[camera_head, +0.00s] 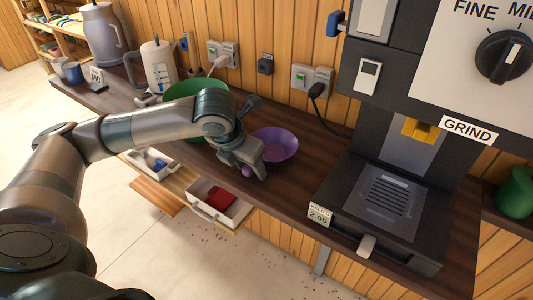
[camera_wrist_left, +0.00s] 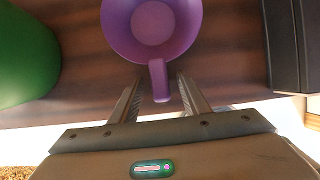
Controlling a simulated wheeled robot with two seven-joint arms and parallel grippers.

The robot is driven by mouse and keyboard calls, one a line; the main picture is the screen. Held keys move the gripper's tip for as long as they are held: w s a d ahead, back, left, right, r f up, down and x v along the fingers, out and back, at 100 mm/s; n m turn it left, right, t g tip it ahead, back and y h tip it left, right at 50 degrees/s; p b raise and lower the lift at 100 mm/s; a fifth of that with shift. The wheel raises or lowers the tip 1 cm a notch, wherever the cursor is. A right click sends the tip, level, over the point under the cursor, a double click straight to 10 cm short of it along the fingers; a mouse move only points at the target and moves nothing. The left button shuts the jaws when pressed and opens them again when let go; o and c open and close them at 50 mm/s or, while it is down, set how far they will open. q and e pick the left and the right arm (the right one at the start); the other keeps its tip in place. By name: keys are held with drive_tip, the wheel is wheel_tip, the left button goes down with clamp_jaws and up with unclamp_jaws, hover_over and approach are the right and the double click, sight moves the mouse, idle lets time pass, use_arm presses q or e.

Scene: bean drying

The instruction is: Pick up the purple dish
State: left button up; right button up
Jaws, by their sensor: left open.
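The purple dish (camera_head: 279,146) stands on the dark wooden counter, between a green bowl and the black grinder. In the left wrist view the purple dish (camera_wrist_left: 152,22) shows from above, its handle (camera_wrist_left: 159,80) pointing toward my gripper. My left gripper (camera_head: 256,171) is at the counter's front edge by the dish. In the left wrist view my left gripper (camera_wrist_left: 159,88) is open, with one finger on each side of the handle. A gap shows between each finger and the handle. My right gripper is not in view.
The green bowl (camera_head: 188,89) stands left of the dish, partly behind my arm. The black grinder (camera_head: 385,195) stands to the right. A white kettle (camera_head: 158,66) is at the back left. An open drawer (camera_head: 220,208) with a red item sits below the counter edge.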

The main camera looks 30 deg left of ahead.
use_arm(q)
clamp_jaws()
drive_tip(key=shift+r, duration=0.15)
drive_tip(key=shift+r+b, duration=0.5)
drive_tip(key=shift+r, duration=0.05)
drive_tip(key=r+b, duration=0.1)
drive_tip(key=d+r, duration=0.1)
drive_tip(key=r, duration=0.1)
drive_tip(key=shift+b, duration=0.35)
drive_tip(key=d+r+b, duration=0.3)
drive_tip(key=d+r, duration=0.3)
drive_tip(key=d, duration=0.4)
drive_tip(key=shift+d+r, duration=0.35)
drive_tip(key=shift+w, duration=0.1)
